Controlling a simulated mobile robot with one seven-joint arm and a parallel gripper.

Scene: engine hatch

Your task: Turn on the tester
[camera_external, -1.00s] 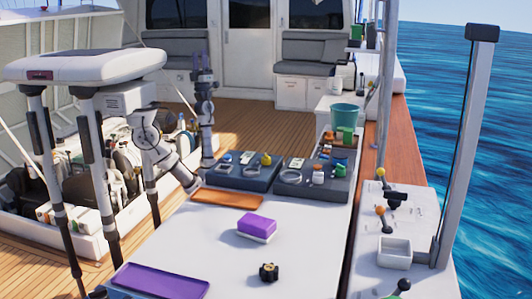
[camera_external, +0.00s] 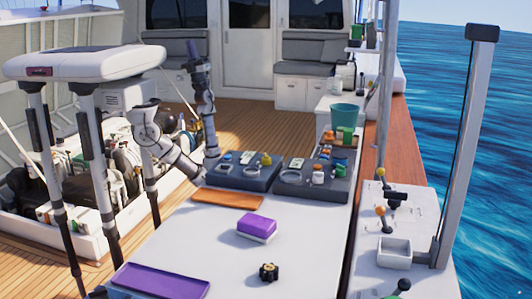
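I cannot tell for sure which thing is the tester. Two dark panels stand at the far end of the white table. The left panel (camera_external: 238,182) carries small light devices, a ring and a yellow knob (camera_external: 266,159). The right panel (camera_external: 310,192) carries a ring, an orange-topped part and other small parts. My gripper (camera_external: 196,52) is raised high, pointing up, left of and well above the left panel. It touches nothing that I can see. Its fingers are too small and turned to show whether they are open.
An orange-brown tray (camera_external: 227,198), a purple sponge-like block (camera_external: 257,226), a black knob (camera_external: 268,271) and a purple tray (camera_external: 160,282) lie on the white table (camera_external: 205,240). A green bucket (camera_external: 346,116) stands behind the panels. Levers (camera_external: 381,211) line the right-hand console. The middle of the table is mostly clear.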

